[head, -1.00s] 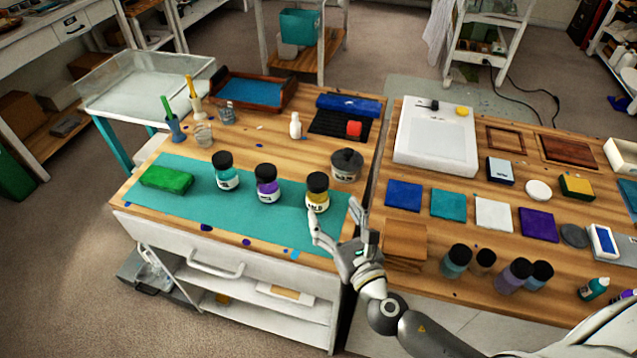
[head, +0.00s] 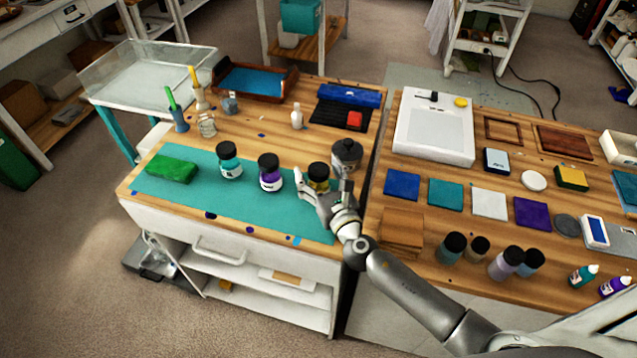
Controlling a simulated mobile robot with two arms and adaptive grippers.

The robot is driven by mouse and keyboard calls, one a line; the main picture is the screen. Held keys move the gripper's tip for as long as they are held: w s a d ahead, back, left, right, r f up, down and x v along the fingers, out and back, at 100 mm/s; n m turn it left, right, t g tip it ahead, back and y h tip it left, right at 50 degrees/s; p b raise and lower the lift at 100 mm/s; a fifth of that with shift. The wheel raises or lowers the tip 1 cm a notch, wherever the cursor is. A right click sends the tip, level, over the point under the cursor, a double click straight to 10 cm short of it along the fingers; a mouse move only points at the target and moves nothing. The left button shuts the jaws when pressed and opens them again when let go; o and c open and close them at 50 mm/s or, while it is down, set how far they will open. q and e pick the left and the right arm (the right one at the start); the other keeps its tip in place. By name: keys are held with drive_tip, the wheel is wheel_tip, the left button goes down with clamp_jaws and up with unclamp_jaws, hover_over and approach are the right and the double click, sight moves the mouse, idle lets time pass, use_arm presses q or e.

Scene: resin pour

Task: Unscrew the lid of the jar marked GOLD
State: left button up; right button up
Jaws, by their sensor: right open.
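The jar with the gold-yellow body and dark lid (head: 319,171) stands upright on the teal mat (head: 215,210). Its lid is on, and its lower part is partly hidden by my right gripper (head: 318,188). A purple jar (head: 270,172) and a teal jar (head: 229,160) stand to the left on the mat, both with black lids. My left gripper is not in view.
A dark lidded pot (head: 347,157) stands close behind the gold jar on the right. A green block (head: 171,169) lies at the mat's left. The right table holds coloured tiles, several dark-lidded jars and a white tray (head: 434,142). The mat's front is clear.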

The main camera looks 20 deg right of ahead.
drive_tip(key=shift+s, duration=0.1)
drive_tip(key=shift+c, duration=1.2)
drive_tip(key=c, duration=0.9)
drive_tip(key=shift+r, duration=0.1)
drive_tip(key=shift+r, duration=0.45)
wheel_tip(320, 180, up, 2)
drive_tip(key=shift+r+p, duration=0.1)
drive_tip(key=shift+p, duration=0.65)
drive_tip(key=s+a+r+p, duration=0.1)
drive_tip(key=s+a+r, duration=0.3)
drive_tip(key=s+r, duration=0.5)
drive_tip(key=s, duration=0.4)
drive_tip(key=shift+s+r, duration=0.2)
drive_tip(key=shift+r, duration=0.2)
